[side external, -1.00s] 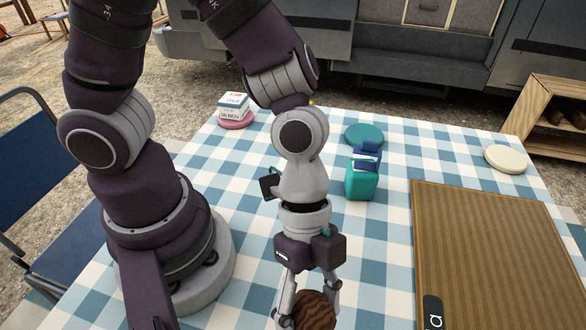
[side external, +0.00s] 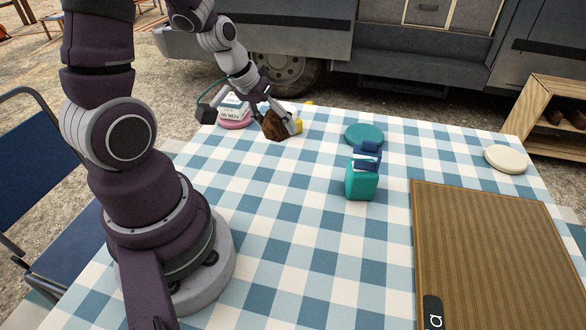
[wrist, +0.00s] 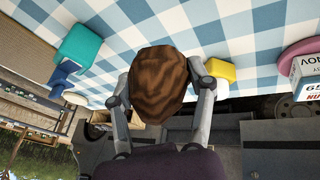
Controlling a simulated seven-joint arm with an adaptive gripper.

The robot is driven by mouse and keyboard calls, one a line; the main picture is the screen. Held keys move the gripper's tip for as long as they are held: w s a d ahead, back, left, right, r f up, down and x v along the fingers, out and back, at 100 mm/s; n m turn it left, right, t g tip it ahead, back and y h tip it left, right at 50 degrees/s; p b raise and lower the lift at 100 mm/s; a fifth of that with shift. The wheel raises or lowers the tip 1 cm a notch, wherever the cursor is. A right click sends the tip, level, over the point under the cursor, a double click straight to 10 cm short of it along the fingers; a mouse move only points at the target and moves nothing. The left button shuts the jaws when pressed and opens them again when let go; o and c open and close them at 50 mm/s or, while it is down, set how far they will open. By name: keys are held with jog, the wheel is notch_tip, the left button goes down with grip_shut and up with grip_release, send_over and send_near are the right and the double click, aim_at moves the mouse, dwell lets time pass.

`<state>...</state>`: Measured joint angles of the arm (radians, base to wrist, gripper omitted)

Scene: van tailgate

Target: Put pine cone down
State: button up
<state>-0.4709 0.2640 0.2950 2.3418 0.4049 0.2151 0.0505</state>
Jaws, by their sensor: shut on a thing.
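The brown pine cone (side external: 274,125) is held between the fingers of my gripper (side external: 280,122) near the far left part of the checked table. In the wrist view the pine cone (wrist: 158,84) fills the space between both fingertips, with a finger on each side. My gripper is shut on it. The cone appears to be above the cloth; whether it touches the cloth cannot be told.
A yellow object (wrist: 220,71) lies close beside the cone. A pink disc with a white box (side external: 234,112) is just left. A teal container with blue items (side external: 361,180), a teal disc (side external: 364,134), a cream disc (side external: 505,159) and a brown ribbed mat (side external: 497,250) are right. The front middle cloth is clear.

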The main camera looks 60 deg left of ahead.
aim_at(226, 149)
jog(key=s+a+n+y, duration=0.3)
jog(key=s+a+n, duration=0.45)
jog(key=a, duration=0.35)
jog(key=shift+g, duration=0.4)
jog(key=f, duration=0.7)
jog(key=shift+s+a+f, duration=0.15)
jog(key=shift+s, duration=0.15)
jog(key=shift+f+y, duration=0.3)
jog(key=shift+f, duration=0.15)
jog(key=shift+f, duration=0.1)
jog(key=o, duration=1)
